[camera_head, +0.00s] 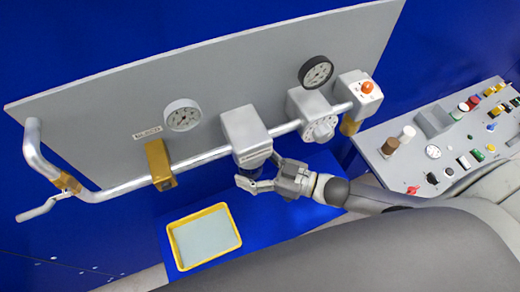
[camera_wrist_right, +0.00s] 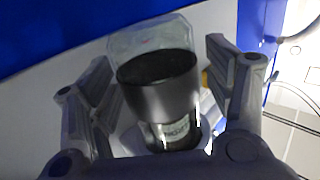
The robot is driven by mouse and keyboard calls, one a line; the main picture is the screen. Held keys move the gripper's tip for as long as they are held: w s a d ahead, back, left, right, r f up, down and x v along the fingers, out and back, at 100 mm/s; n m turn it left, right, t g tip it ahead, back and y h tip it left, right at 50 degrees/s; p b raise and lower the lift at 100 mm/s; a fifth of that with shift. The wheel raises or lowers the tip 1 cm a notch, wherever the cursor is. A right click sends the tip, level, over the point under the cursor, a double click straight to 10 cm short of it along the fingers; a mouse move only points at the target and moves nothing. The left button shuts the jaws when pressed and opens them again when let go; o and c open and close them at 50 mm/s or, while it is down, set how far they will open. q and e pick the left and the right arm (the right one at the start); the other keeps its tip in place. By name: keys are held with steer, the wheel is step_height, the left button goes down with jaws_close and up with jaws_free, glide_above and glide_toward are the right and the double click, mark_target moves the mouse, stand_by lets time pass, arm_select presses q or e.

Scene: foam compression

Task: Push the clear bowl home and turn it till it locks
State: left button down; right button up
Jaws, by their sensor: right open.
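A grey box-shaped housing (camera_head: 243,128) sits on the pipe in front of the grey panel, with a dark round part (camera_head: 252,160) under it. In the right wrist view, a pale, see-through body (camera_wrist_right: 150,36), which looks like the clear bowl, shows behind a dark grey cylinder (camera_wrist_right: 160,85) with a label low on its side. I cannot tell whether the bowl is seated or locked. My right gripper (camera_head: 261,173) is open, its fingers on either side of the dark cylinder, with gaps visible in the wrist view. My left gripper is out of view.
Two gauges (camera_head: 182,115) (camera_head: 316,71) stand above the pipe (camera_head: 205,158). A regulator-like part (camera_head: 319,127) and an orange-button box (camera_head: 362,95) lie to the right. A yellow tray (camera_head: 176,251) is below left; a control console (camera_head: 450,150) is at far right.

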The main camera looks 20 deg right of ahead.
steer(key=v, duration=1.2)
